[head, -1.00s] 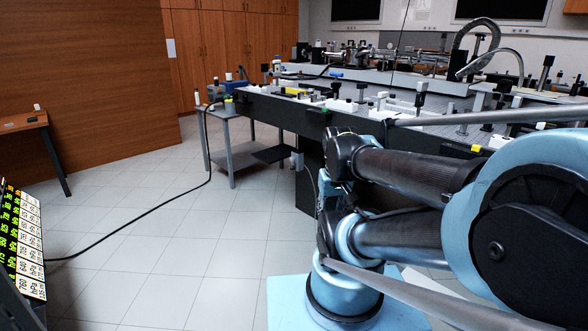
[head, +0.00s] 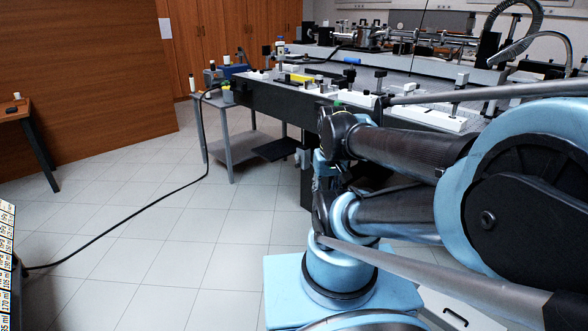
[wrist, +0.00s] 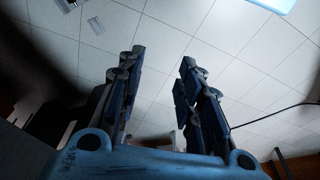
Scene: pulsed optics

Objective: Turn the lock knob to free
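I cannot make out the lock knob in either view. My gripper (wrist: 160,65) shows in the wrist view with its two dark fingers apart and nothing between them. In the head view my folded blue and black arm fills the right side, and I cannot make out the fingers there. The long optical table (head: 285,97) stands behind my arm, with many small mounts and white blocks on its top. My arm hides part of that table.
A small grey side table (head: 222,110) stands at the optical table's left end, with a black cable running from it across the floor. A wooden desk (head: 16,112) is at the far left. Open tiled floor (head: 150,230) lies between. A second bench (head: 400,60) is behind.

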